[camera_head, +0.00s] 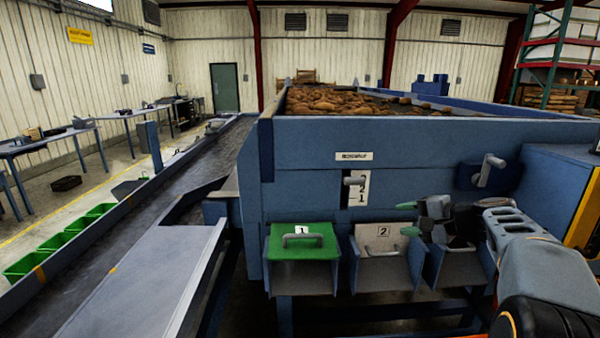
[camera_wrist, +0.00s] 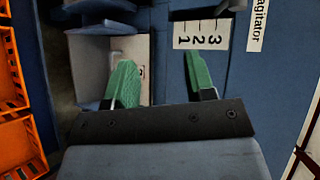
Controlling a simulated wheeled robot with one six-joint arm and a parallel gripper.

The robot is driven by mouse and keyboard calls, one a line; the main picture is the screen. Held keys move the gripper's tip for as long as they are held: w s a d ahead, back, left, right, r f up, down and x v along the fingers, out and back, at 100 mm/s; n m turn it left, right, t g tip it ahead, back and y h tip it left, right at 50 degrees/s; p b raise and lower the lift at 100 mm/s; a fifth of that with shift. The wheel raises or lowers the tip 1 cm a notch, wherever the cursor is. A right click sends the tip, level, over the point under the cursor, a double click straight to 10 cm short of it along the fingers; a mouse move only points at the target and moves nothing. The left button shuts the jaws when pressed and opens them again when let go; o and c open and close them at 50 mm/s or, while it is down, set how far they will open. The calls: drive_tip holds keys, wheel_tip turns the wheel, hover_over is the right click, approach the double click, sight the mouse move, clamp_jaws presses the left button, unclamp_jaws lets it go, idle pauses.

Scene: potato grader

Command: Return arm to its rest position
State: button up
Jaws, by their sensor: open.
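My gripper (camera_head: 425,217) is in front of the blue machine, at the right of the head view, with its green fingertips near the upper right of hatch 2. In the wrist view my gripper (camera_wrist: 160,75) has its two green fingers well apart and nothing between them. My grey arm (camera_head: 535,255) reaches in from the lower right. It hides part of the machine's front and much of the rightmost chute.
The blue machine (camera_head: 420,140) has a lever (camera_head: 354,180) beside a numbered scale, a crank handle (camera_head: 489,168), a green hatch 1 (camera_head: 303,252) and a grey hatch 2 (camera_head: 382,240). Orange crates (camera_wrist: 20,105) lie at the wrist view's left. A conveyor (camera_head: 130,220) runs at left.

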drive_tip(key=s+a+f+n+g+h, duration=0.3)
drive_tip(key=s+f, duration=0.5)
drive_tip(key=s, duration=0.3)
drive_tip(key=s+a+f+n+g+h, duration=0.3)
drive_tip(key=s+a+f+n+h, duration=0.3)
drive_tip(key=s, duration=0.4)
drive_tip(key=shift+s+a+f+n, duration=0.35)
drive_tip(key=shift+a+f+n, duration=0.5)
drive_tip(key=shift+a+n, duration=0.25)
drive_tip(key=shift+c, duration=0.4)
